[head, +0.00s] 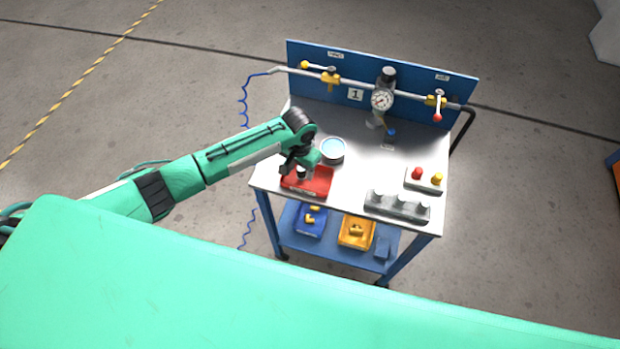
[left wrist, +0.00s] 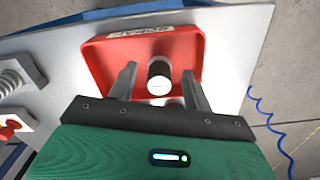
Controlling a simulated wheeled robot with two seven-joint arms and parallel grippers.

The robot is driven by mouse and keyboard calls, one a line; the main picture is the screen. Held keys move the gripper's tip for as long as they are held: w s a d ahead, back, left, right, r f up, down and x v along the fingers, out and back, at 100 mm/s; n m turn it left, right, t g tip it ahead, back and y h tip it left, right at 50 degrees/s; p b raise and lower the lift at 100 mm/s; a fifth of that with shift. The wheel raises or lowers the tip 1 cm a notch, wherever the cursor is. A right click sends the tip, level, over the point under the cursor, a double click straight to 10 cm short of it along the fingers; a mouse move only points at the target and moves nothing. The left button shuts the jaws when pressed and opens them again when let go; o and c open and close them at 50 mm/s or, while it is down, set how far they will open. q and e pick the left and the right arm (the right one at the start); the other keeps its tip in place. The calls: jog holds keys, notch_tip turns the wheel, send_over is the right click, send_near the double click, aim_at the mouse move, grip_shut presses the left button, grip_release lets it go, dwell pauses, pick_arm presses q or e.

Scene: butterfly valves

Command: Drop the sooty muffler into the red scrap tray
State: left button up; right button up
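The red scrap tray (head: 322,185) lies at the front left of the bench top. It fills the upper middle of the left wrist view (left wrist: 100,62), with a label on its wall. My left gripper (head: 299,168) is over the tray, pointing down. In the left wrist view its two fingers (left wrist: 159,72) are spread apart. A short dark cylinder with a pale end, seemingly the sooty muffler (left wrist: 159,78), shows between them, with a gap on each side. It seems to be in the tray; its exact height is unclear. My right gripper is not in view.
A round dish (head: 332,150) stands just behind the tray. A gauge (head: 381,99) and valves line the back. Blue (head: 311,219) and yellow (head: 357,231) bins sit below.

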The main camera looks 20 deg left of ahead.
pick_arm(q)
notch_tip(320, 180, up, 14)
jog(key=b, duration=0.4)
jog(key=shift+f, duration=0.15)
dwell(0.3)
